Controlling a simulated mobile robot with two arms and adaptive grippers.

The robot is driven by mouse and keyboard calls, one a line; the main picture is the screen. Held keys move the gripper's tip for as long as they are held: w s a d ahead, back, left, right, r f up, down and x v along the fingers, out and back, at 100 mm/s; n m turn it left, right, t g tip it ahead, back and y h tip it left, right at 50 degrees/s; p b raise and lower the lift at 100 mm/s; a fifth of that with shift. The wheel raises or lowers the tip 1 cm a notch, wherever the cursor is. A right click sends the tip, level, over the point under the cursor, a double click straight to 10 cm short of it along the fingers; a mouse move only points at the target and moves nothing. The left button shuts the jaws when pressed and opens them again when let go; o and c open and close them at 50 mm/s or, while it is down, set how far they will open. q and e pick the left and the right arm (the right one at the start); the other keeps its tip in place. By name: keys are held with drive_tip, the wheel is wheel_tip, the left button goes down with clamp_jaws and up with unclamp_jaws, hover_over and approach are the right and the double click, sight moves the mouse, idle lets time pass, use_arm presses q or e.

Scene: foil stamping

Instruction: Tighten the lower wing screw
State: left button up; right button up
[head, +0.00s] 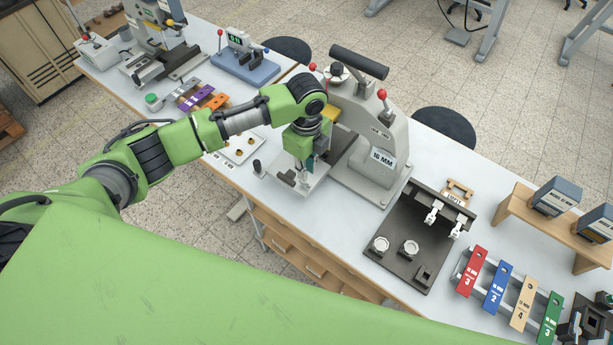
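My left gripper (303,172) points down in front of the grey hand press (372,150) labelled 16 MM, above the pale plate (312,186) at the press's front. Its fingers are small and partly covered by the wrist, so I cannot tell whether they are open or shut, or whether they touch anything. I cannot make out the lower wing screw; the gripper and my green arm cover the front of the press head. My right gripper does not show clearly.
A black fixture plate (398,273) with white round parts lies right of the press. Coloured tags (498,288) sit on a rack further right, near a wooden shelf (527,212). A blue-based device (245,68) and another press (160,35) stand at the back left.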

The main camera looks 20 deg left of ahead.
sight(306, 183)
use_arm(q)
wheel_tip(306, 183, up, 6)
drive_tip(key=shift+r, duration=0.25)
drive_tip(key=shift+f, duration=0.1)
idle(0.4)
